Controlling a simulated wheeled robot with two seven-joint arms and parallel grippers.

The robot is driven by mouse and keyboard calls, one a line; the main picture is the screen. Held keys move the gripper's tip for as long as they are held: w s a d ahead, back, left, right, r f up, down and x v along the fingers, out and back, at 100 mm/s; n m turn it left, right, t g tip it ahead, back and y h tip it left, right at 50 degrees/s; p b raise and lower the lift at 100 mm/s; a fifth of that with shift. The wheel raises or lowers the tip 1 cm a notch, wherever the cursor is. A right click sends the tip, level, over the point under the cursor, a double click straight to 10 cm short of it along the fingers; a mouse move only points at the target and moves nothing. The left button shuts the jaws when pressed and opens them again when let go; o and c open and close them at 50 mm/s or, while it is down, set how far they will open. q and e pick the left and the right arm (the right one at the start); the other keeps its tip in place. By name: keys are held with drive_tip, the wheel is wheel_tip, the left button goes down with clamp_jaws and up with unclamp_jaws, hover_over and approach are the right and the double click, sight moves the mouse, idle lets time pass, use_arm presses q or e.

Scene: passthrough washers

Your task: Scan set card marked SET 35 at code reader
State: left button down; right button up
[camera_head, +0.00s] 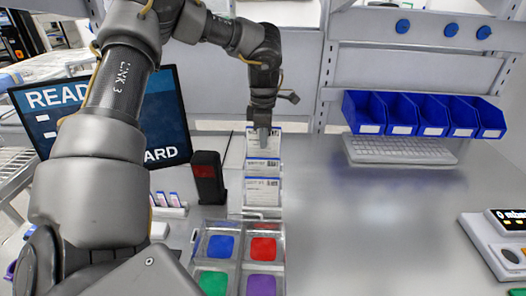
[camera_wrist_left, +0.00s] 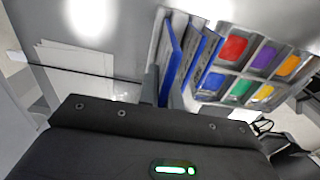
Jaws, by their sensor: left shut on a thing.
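Several white set cards with blue top edges stand one behind another in a rack (camera_head: 262,212); their print is too small to read, so I cannot tell which is SET 35. My left gripper (camera_head: 264,140) points down at the rearmost card (camera_head: 263,152) and is shut on it, among the cards. In the left wrist view the blue-edged cards (camera_wrist_left: 185,58) stand beside a finger, and the gripper body hides the grip. The code reader (camera_head: 207,176), a black upright block with a dark red window, stands left of the cards. My right gripper is out of view.
A tray (camera_head: 238,262) with coloured compartments lies in front of the rack. A monitor (camera_head: 165,110) stands behind my left arm. Blue bins (camera_head: 400,112) and a keyboard (camera_head: 400,150) are at the back right. A device with a display (camera_head: 500,235) is far right. The middle right table is clear.

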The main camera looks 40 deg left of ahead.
use_arm(q)
wheel_tip(320, 180, up, 6)
drive_tip(key=shift+r+b, duration=0.1)
drive_tip(key=shift+b, duration=0.35)
wheel_tip(320, 180, down, 10)
drive_tip(key=p, duration=0.3)
drive_tip(key=shift+s+r, duration=0.1)
drive_tip(key=shift+r, duration=0.05)
drive_tip(key=shift+b, duration=0.4)
wheel_tip(320, 180, up, 3)
drive_tip(key=shift+r+b, duration=0.1)
drive_tip(key=shift+b, duration=0.5)
